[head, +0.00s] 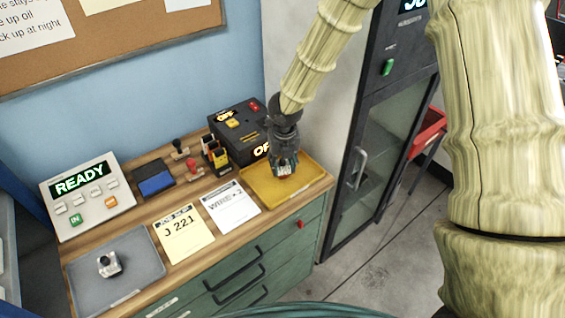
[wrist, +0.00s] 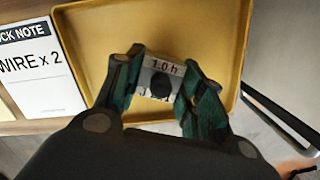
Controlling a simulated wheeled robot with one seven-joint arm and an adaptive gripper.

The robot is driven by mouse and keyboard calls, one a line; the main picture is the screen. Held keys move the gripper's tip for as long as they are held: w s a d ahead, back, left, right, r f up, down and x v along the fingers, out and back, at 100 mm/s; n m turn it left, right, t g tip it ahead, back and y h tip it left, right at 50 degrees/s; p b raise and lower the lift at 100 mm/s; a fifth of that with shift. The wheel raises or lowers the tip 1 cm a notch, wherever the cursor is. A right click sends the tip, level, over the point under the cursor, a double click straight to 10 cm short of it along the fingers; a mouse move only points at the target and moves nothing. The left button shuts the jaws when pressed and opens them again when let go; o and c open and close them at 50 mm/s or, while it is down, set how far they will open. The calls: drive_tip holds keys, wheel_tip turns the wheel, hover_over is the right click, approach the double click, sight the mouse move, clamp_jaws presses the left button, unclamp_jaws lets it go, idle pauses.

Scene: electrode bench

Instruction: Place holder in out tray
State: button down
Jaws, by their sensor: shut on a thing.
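My gripper (head: 285,166) is shut on a small light-grey holder. In the wrist view the holder (wrist: 163,67) sits between both fingers (wrist: 160,92). Its face reads "1.0 h" and has a dark round spot. The lower part of its face is partly hidden. The yellow tray (head: 308,178) lies at the bench's right end, and my gripper is over it. Its yellow floor (wrist: 100,35) surrounds the holder in the wrist view. I cannot tell whether the holder touches the tray floor. The head view mostly hides the holder behind my fingers.
A grey tray (head: 82,276) at the left holds another small metal piece (head: 109,264). Two notes, "J 221" (head: 183,236) and "WIRE x 2" (head: 230,206), lie between the trays. A black box (head: 238,122) reading "OFF" stands behind the yellow tray. A dark cabinet (head: 375,150) stands to the right.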

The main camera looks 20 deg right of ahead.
sight(284, 167)
drive_tip(key=shift+f, duration=0.1)
drive_tip(key=c, duration=0.9)
unclamp_jaws()
wheel_tip(284, 167, up, 12)
drive_tip(key=s+b, duration=0.1)
drive_tip(key=b, duration=0.2)
drive_tip(key=shift+s, duration=0.25)
